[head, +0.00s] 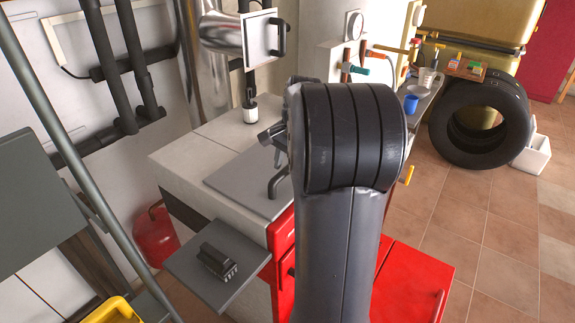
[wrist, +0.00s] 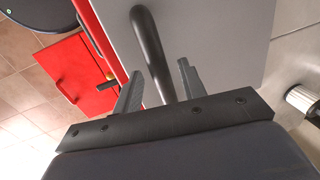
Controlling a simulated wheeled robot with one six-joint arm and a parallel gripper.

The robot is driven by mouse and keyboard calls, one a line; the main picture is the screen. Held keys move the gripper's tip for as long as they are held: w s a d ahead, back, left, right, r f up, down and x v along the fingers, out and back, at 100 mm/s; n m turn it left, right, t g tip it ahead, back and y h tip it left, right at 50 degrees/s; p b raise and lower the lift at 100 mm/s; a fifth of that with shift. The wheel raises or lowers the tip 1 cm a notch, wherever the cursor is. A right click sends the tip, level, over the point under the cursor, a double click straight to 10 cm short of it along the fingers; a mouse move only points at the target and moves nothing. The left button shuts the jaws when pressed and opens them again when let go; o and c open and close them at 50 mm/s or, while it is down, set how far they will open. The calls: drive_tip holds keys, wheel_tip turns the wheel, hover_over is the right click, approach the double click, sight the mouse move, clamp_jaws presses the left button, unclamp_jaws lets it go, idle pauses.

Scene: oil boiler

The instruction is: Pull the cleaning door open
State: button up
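A grey flat panel (head: 240,180) with a black bar handle (head: 277,183) lies on top of the white and red boiler; it appears to be the cleaning door, and it lies flat. In the wrist view the grey panel (wrist: 225,35) fills the middle, and its curved black handle (wrist: 151,45) runs down between the fingers of my gripper (wrist: 158,85). The fingers are apart, one on each side of the handle, with gaps visible. In the head view only part of my gripper (head: 272,135) shows; my arm hides the rest.
A red door (head: 415,285) stands out low at the boiler's front right. A grey shelf (head: 215,275) with a black device is at the front left. A square flue hatch (head: 263,37) with a black handle is above.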

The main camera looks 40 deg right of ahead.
clamp_jaws()
drive_tip(key=shift+r, duration=0.15)
idle(0.4)
